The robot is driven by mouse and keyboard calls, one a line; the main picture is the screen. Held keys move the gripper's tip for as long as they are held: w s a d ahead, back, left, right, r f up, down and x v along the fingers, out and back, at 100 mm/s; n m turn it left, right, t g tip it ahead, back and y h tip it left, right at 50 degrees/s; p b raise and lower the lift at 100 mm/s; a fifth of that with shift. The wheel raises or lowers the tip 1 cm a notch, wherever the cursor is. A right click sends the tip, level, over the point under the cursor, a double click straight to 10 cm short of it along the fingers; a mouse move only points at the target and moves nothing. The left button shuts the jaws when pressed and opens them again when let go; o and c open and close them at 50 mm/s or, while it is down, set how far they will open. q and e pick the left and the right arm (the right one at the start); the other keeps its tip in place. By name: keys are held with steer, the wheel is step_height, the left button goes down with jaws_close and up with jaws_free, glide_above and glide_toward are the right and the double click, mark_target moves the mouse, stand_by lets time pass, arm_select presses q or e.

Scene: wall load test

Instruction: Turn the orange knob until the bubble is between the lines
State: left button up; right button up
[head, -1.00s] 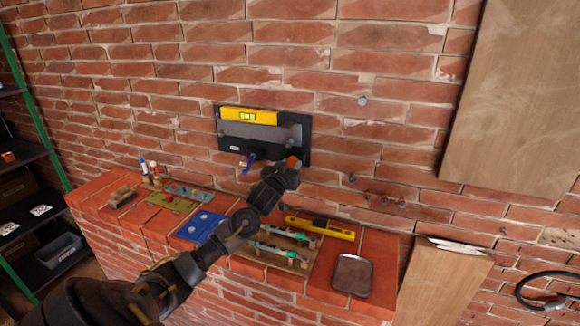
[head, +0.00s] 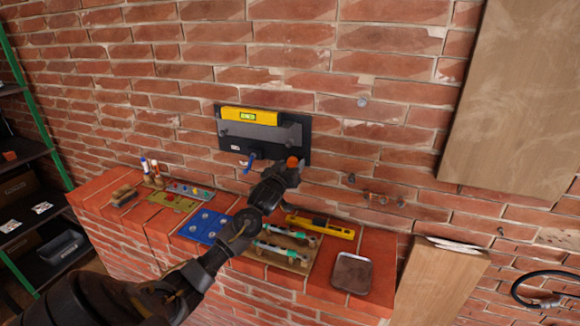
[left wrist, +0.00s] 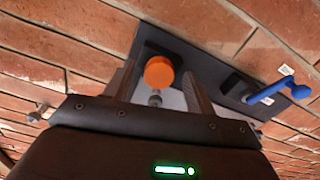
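The orange knob (head: 292,162) is at the lower right of a dark plate (head: 228,141) on the brick wall. The yellow level (head: 232,113) with its green vial (head: 248,116) is on the upper part of the plate; the bubble and lines are too small to read. My left gripper (head: 289,170) is at the knob in the head view. In the left wrist view my left gripper (left wrist: 160,80) is open, with one finger on each side of the orange knob (left wrist: 158,72) and a gap on both sides. My right gripper is out of view.
A blue lever (head: 250,163) sits left of the knob and also shows in the left wrist view (left wrist: 270,91). Below, the brick ledge holds a blue plate (head: 205,226), a second yellow level (head: 320,227) and a dark tray (head: 352,272). A board (head: 515,100) is at right.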

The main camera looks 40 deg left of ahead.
arm_select(q)
steer(key=shift+s+d+f, duration=0.1)
steer(key=shift+s+d, duration=0.1)
steer(key=shift+s, duration=0.15)
steer(key=b+v, duration=0.3)
steer(key=v, duration=0.7)
